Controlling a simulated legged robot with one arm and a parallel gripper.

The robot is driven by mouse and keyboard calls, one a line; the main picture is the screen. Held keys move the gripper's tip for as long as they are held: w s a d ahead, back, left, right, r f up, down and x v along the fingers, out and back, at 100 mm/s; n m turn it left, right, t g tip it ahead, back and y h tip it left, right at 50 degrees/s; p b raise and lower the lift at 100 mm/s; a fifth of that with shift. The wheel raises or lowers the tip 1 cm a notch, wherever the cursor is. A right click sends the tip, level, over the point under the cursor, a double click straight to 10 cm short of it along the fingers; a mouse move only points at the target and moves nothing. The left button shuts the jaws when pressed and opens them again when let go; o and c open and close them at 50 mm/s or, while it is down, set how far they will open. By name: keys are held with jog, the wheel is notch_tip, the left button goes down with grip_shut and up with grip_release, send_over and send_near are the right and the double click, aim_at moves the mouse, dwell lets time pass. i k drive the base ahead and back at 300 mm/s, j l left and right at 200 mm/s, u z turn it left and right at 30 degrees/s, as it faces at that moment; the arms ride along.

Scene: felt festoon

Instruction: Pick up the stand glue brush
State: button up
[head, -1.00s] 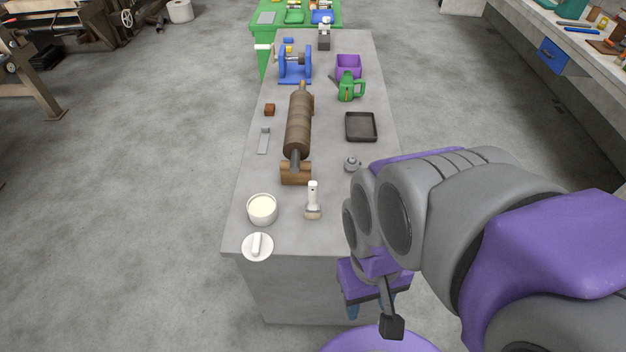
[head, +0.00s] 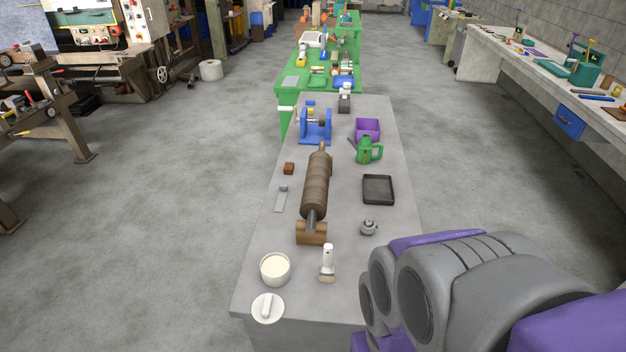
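The glue brush (head: 327,264) has a white handle and a pale bristle end. It is near the front end of the long grey table (head: 262,232), right of a white tub of cream-coloured glue (head: 275,269). Its handle points away from me, up in the picture, and its bristle end is toward me. I cannot tell if a stand holds it. My arm comes in at the lower right, close to the table's front right corner. My gripper is out of the picture below.
A white lid with a handle (head: 267,308) lies at the table's front left corner. Behind the brush are a brown roller (head: 316,187) on a wooden block and a small grey metal piece (head: 368,227). A dark tray (head: 378,189) and a green can (head: 369,150) stand farther back.

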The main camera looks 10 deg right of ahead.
aim_at(326, 274)
jog(key=l+u, duration=0.3)
jog(key=u, duration=0.2)
jog(key=l+u, duration=0.25)
jog(key=u, duration=0.2)
jog(key=k+l+u, duration=0.1)
jog(key=l+u, duration=0.15)
jog(key=u, duration=0.25)
